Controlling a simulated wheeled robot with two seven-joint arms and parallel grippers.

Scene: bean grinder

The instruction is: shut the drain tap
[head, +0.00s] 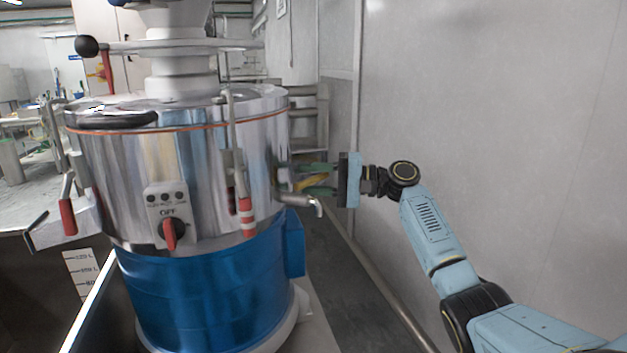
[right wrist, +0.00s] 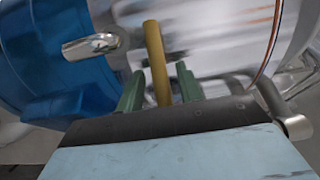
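The drain tap is low on the right side of the steel drum, with a metal spout (head: 300,200) that also shows in the right wrist view (right wrist: 92,46). Its yellow lever (head: 311,182) sticks out sideways toward my right gripper (head: 318,179). In the right wrist view the yellow lever (right wrist: 157,62) stands between the two green fingertips (right wrist: 160,85). The fingers are apart, one on each side of the lever, with small gaps showing. I cannot tell whether either finger touches it. My left gripper is not in view.
The bean grinder has a steel drum (head: 120,185) on a blue base (head: 205,290). A red-handled lever (head: 246,205) and a switch at OFF (head: 168,232) are on its front. A grey wall (head: 490,110) stands to the right, with narrow floor between.

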